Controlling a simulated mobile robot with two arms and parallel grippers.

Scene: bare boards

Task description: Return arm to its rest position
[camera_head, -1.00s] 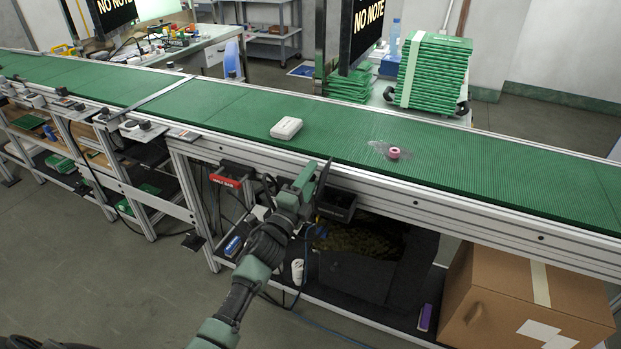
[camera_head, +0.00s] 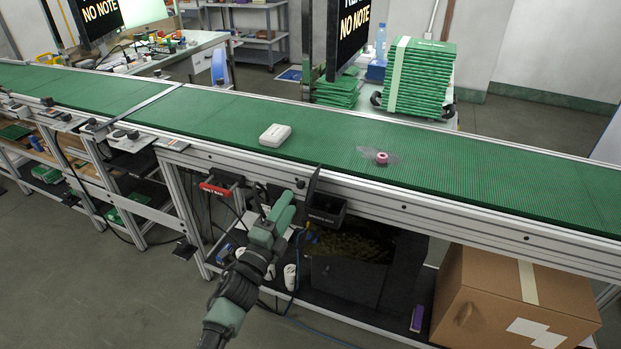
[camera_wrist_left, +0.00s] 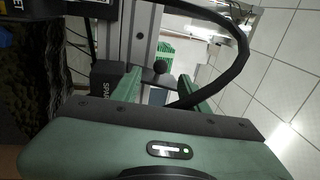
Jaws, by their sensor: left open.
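My left arm comes up from the lower middle of the head view. Its green and dark left gripper (camera_head: 288,197) is in front of the conveyor's near side, below belt level. The gripper is open, and nothing shows between its fingers. The left wrist view shows the two green fingers (camera_wrist_left: 160,84) apart, with a dark round knob and metal frame parts beyond them. My right gripper is not in view.
The green conveyor belt (camera_head: 330,143) carries a white box (camera_head: 275,135) and a red-pink roll (camera_head: 382,158). A dark bin (camera_head: 327,208) hangs beside the gripper. A cardboard box (camera_head: 500,300) stands at lower right. Open floor (camera_head: 110,290) lies at lower left.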

